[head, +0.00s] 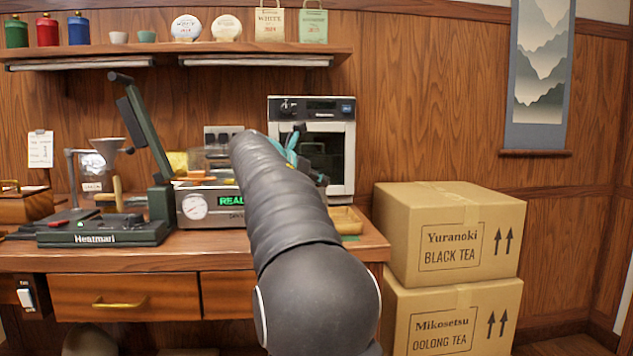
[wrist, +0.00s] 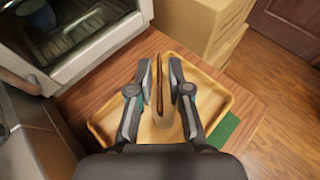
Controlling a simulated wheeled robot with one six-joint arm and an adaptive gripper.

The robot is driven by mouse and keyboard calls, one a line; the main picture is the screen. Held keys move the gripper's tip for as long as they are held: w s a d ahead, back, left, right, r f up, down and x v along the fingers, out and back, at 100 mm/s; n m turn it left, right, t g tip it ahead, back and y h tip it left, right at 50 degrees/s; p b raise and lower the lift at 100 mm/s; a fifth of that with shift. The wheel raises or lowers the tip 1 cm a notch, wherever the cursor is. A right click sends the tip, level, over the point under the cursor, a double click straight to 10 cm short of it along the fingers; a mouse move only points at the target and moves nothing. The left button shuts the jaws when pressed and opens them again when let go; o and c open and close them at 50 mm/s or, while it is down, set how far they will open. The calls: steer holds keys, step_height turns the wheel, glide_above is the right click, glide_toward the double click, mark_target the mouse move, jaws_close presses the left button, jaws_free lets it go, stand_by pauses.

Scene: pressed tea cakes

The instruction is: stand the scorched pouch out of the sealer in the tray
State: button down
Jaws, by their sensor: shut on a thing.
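The pouch (wrist: 160,95) shows edge-on in the wrist view as a thin upright brown and tan strip between my fingers. My gripper (wrist: 162,76) is shut on it. The pale wooden tray (wrist: 214,98) lies under the gripper on the counter. I cannot tell whether the pouch's lower edge touches the tray floor. In the head view the tray (head: 348,221) shows only partly, right of my arm, which hides the pouch and most of the gripper. The green sealer (head: 100,232), marked Heatmari, stands at the left with its lever raised.
A white-framed oven (head: 342,150) stands behind the tray. A display device (head: 193,207) sits left of my arm. Stacked tea cartons (head: 455,235) stand right of the counter. A green mat (wrist: 225,130) shows by the tray's right edge.

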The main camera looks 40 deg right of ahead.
steer(key=c, duration=1.1)
jaws_free()
steer(key=v, duration=1.2)
steer(key=shift+p, duration=0.3)
steer(key=shift+f, duration=0.1)
steer(key=s+a+f+m+t+y, duration=0.1)
steer(key=s+a+f+m+y, duration=0.5)
steer(key=f, duration=1.1)
steer(key=s+a+f+m+t+y, duration=0.1)
steer(key=s+a+f+m+y, duration=0.6)
steer(key=s+a+f+m, duration=0.7)
steer(key=s+a+f, duration=0.2)
steer(key=s+a, duration=0.3)
steer(key=s, duration=0.2)
steer(key=shift+s+a+f+m+t, duration=0.3)
steer(key=shift+s+a+f, duration=0.05)
steer(key=shift+s+f, duration=0.05)
